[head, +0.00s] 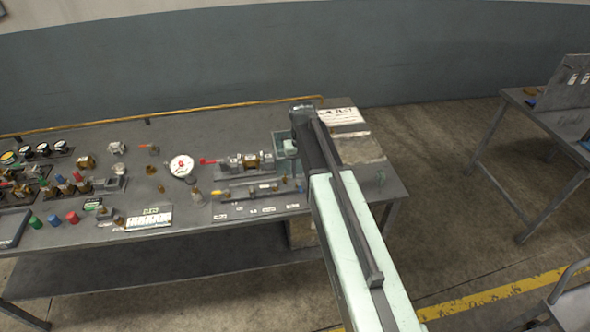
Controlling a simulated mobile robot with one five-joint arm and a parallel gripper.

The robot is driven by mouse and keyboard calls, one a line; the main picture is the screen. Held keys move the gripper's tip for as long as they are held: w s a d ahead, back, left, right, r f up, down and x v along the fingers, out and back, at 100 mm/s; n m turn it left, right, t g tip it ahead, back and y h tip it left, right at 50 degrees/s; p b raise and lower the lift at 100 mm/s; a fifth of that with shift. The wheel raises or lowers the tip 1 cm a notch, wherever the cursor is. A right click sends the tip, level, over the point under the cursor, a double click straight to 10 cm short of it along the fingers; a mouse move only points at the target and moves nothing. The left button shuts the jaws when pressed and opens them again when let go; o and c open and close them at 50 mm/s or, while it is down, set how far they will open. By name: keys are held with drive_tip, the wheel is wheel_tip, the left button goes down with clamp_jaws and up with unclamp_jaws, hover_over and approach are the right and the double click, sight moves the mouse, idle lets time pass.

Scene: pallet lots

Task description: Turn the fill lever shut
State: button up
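On the bench, a brass valve fitting (250,160) sits on a grey plate with a red lever (207,161) at its left end. Below it is a second, longer fitting (250,190) with a small yellow end at its left. I cannot tell which of these levers is the fill lever, as the labels are too small to read. My arm reaches in from the lower right over the bench. My gripper (289,148) seems to be at its far end, right of the red lever and apart from it. Its fingers are not clear, and the arm hides the bench beneath.
A round white gauge (182,166) stands left of the red lever. Several valves, coloured caps and small parts crowd the bench's left side. A paper sheet (342,116) and a tray (360,149) lie right of my arm. Another table (545,115) stands at the right, with open floor between.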

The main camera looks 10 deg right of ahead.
sight(300, 188)
drive_tip(key=shift+w+d, duration=0.1)
drive_tip(key=shift+w, duration=0.2)
wheel_tip(300, 188, down, 8)
drive_tip(key=b, duration=0.8)
drive_tip(key=shift+r, duration=0.2)
clamp_jaws()
